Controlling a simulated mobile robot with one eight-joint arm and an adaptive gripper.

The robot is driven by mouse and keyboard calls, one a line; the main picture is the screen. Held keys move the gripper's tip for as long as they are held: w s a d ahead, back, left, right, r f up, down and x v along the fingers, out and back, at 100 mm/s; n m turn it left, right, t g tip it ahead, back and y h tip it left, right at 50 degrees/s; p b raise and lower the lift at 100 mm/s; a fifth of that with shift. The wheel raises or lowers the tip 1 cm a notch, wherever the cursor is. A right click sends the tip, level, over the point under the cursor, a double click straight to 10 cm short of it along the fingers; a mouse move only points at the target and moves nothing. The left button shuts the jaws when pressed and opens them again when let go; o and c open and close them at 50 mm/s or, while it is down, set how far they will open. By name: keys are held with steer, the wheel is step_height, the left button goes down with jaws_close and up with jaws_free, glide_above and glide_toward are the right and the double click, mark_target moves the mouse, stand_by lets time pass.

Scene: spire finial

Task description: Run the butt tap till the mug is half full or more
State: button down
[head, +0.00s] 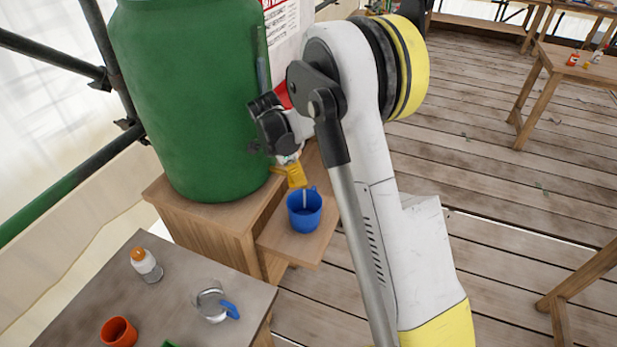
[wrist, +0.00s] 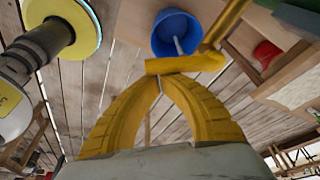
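The green butt (head: 190,100) stands on a wooden stand at the left of the head view. The blue mug (head: 304,214) stands upright on a low wooden shelf beside it. In the wrist view the mug (wrist: 174,30) is at the top, under the yellow tap (wrist: 228,26). A thin pale stream runs down into the mug in both views. I cannot read the water level. My gripper (wrist: 160,84) has its yellow fingertips together, against the tap's yellow crossbar (wrist: 186,64). In the head view my arm partly hides the tap.
A grey table (head: 80,290) at the front left holds an orange cup (head: 118,332), a white bottle with an orange cap (head: 146,265) and a clear jug with a blue handle (head: 213,302). Scaffold poles run at the left.

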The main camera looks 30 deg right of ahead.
mark_target(290, 180)
steer(key=shift+w+a, duration=0.2)
steer(key=shift+a, duration=0.55)
steer(key=shift+w+a, duration=0.15)
steer(key=shift+a, duration=0.8)
